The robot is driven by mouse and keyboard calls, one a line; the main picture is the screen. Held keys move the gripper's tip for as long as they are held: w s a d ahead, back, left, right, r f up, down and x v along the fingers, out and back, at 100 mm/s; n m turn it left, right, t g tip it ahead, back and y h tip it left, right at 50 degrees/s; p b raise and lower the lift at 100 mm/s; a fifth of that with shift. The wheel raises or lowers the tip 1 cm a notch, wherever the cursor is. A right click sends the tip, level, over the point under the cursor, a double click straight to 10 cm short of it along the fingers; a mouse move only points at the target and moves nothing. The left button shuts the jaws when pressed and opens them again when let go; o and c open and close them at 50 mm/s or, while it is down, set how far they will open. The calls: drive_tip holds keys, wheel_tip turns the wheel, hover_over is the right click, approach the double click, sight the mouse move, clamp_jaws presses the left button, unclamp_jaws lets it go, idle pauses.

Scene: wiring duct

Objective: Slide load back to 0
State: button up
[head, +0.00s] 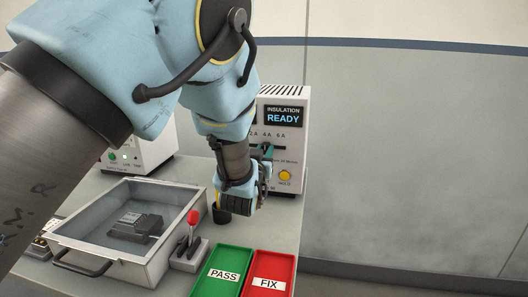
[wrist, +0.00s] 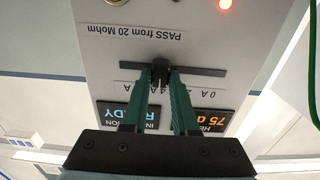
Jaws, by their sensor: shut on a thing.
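The load slider's dark knob (wrist: 160,70) sits on a dark horizontal slot (wrist: 205,70) in the tester's pale front panel (wrist: 240,35). The wrist view shows the panel upside down, with the 0 A mark at its right. The knob stands left of that mark in this view, roughly by the 4 A mark; the fingers partly hide the scale. My gripper (wrist: 160,90) is shut on the knob, one teal finger on either side. In the head view my gripper (head: 264,152) is at the tester (head: 292,118), and the knob is hard to make out.
The tester shows INSULATION READY above a yellow HOLD button (head: 285,175). A metal tray (head: 175,255) holding a dark device stands left, beside a red-knobbed lever (head: 193,217). Green PASS (head: 215,285) and red FIX (head: 270,258) trays lie in front.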

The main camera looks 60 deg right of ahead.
clamp_jaws()
idle(0.8)
